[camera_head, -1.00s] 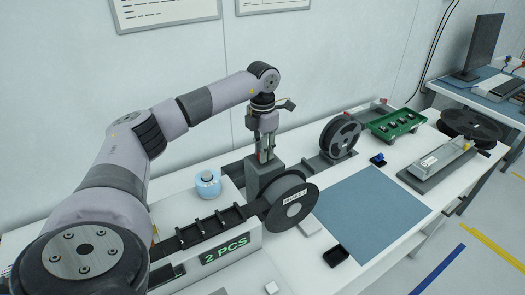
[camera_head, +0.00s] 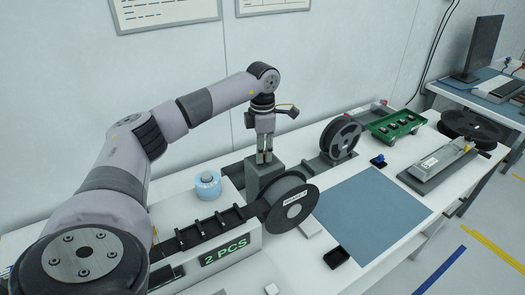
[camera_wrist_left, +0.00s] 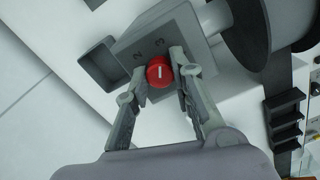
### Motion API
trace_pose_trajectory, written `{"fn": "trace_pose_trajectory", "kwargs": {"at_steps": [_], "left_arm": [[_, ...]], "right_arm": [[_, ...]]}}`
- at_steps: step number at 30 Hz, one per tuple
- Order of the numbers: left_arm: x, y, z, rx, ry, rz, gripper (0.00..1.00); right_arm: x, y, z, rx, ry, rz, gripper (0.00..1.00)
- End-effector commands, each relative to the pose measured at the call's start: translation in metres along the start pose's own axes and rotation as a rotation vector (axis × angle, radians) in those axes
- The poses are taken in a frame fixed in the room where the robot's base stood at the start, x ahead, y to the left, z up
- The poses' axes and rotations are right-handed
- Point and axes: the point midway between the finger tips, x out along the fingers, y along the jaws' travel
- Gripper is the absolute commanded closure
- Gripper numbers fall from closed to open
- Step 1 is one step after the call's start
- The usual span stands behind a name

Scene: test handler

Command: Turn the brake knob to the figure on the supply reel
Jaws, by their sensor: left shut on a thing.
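The brake knob (camera_wrist_left: 159,72) is round and red with a white line, on a grey block, seen in the left wrist view. Figures 2 and 3 stand on the block above it. The white line runs nearly upright in the picture, roughly toward the 3. My left gripper (camera_wrist_left: 162,75) is shut on the knob, a finger on each side. In the head view this gripper (camera_head: 264,158) points down at the grey block (camera_head: 263,178), and the knob is hidden. The supply reel (camera_head: 291,204) carries a white label too small to read surely. My right gripper is out of view.
The feeder with a 2 PCS display (camera_head: 225,252) stands in front of the block. A second reel (camera_head: 340,138) and a green tray (camera_head: 396,125) stand behind. The blue mat (camera_head: 372,208) is clear.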

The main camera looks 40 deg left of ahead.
Motion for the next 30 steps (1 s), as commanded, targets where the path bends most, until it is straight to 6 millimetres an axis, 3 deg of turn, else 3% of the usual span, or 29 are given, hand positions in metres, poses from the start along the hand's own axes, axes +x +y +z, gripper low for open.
{"fn": "trace_pose_trajectory", "kwargs": {"at_steps": [6,7,16,25,30], "left_arm": [[-0.002,0.001,0.001,-0.002,-0.005,0.003,1.0],[-0.002,0.001,0.001,-0.002,-0.005,0.003,0.77],[-0.001,0.0,0.0,-0.002,-0.002,0.001,0.57],[-0.002,0.0,0.0,-0.002,-0.001,0.001,0.57],[-0.019,0.001,0.001,-0.001,-0.004,0.002,0.57]], "right_arm": [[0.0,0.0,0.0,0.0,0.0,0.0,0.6],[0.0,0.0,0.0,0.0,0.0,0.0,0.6],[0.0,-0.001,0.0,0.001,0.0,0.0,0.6],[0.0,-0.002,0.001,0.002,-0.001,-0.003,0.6],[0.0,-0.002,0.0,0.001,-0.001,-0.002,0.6]]}}
